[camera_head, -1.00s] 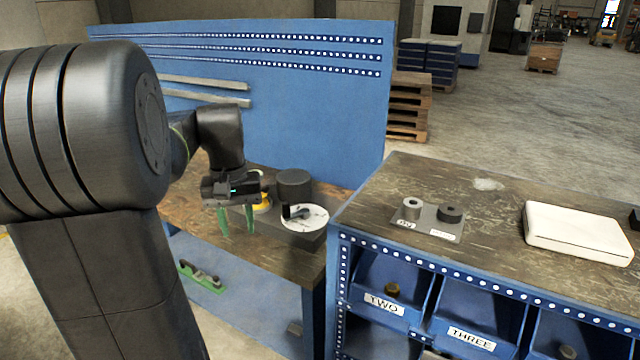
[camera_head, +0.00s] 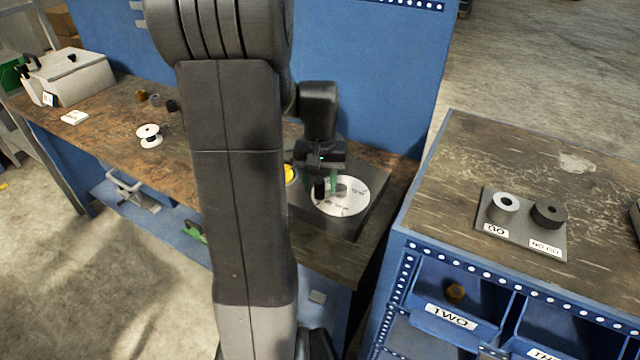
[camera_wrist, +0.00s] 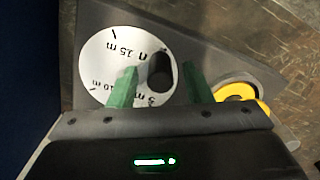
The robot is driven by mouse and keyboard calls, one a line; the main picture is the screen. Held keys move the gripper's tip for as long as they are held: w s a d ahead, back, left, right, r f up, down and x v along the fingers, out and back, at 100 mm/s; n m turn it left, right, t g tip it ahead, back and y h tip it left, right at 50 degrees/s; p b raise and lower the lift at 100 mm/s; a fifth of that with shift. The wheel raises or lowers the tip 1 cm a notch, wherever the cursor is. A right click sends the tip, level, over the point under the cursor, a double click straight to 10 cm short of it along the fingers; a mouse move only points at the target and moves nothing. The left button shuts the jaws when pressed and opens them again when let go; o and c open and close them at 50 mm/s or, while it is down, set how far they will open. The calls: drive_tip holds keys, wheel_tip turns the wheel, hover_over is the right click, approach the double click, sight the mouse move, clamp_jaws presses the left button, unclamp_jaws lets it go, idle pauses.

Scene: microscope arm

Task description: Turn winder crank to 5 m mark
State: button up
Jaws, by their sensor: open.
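The winder's white dial (camera_head: 350,198) lies flat on a dark grey base plate (camera_head: 345,228) at the bench's right end. It also shows in the wrist view (camera_wrist: 98,62), with upside-down metre marks; 15 m and 10 m are readable, and a mark partly covered by the finger looks like 5 m. The crank's black handle knob (camera_wrist: 160,72) stands upright over the dial. My gripper (camera_wrist: 159,68) is open, with one green finger on each side of the knob; the wrist view shows gaps beside it. The head view also shows my gripper (camera_head: 321,184) low over the dial.
A yellow-rimmed round part (camera_wrist: 243,92) sits beside the dial on the plate. A blue back panel (camera_head: 370,80) rises behind. A second bench to the right holds the GO/NO GO gauge plate (camera_head: 525,225). A white spool (camera_head: 149,135) stands at left on the wooden bench.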

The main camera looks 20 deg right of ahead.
drive_tip(key=shift+f, duration=0.5)
clamp_jaws()
drive_tip(key=shift+w, duration=0.15)
